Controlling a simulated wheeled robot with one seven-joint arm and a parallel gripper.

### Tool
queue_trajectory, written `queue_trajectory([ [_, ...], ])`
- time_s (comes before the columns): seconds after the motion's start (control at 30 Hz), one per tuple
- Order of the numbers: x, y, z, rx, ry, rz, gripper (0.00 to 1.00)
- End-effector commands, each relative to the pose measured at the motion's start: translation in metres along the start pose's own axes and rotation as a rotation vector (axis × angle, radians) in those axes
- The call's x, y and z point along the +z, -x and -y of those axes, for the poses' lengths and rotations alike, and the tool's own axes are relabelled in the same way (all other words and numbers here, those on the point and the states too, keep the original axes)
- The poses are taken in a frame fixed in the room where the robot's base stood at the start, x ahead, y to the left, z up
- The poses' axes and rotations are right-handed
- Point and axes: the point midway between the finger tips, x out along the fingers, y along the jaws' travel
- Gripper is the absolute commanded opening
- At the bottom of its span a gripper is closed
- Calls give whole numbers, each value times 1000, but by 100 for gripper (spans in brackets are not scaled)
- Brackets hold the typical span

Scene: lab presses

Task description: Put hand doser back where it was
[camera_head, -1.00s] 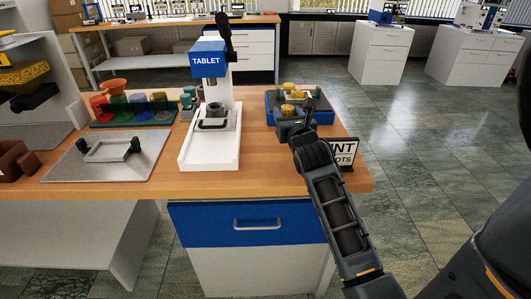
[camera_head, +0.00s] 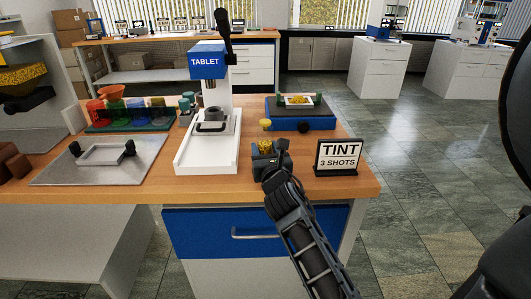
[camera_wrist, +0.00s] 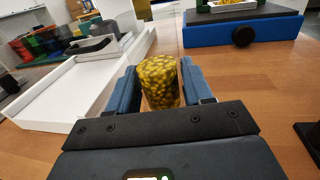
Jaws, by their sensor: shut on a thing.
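A clear cylinder filled with yellow grains, which looks like the hand doser (camera_wrist: 159,80), is between the blue jaws of my gripper (camera_wrist: 160,92) in the wrist view. My gripper is shut on it. In the head view my gripper (camera_head: 267,153) is over the wooden bench, right of the white tablet press base, and yellow grains (camera_head: 265,145) show between its jaws. A small yellow cup-like part (camera_head: 265,124) shows just beyond; I cannot tell whether it belongs to the doser. The doser's lower end is hidden.
The tablet press (camera_head: 209,70) stands at left. A blue scale-like unit (camera_head: 300,123) with a tray of yellow grains (camera_head: 298,100) is behind right. A "TINT 3 SHOTS" sign (camera_head: 338,157) stands right of my gripper. Several coloured cups (camera_head: 138,108) stand far left.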

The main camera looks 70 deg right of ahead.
Motion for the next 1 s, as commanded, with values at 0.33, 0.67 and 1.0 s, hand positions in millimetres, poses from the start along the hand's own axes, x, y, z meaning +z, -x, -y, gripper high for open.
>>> queue_trajectory([
  [0.33, -4, 0, 0, 0, 0, 1, 12],
  [0.67, -12, 0, 0, 1, 0, 1, 12],
  [1.0, -11, 0, 0, 0, 0, 0, 76],
])
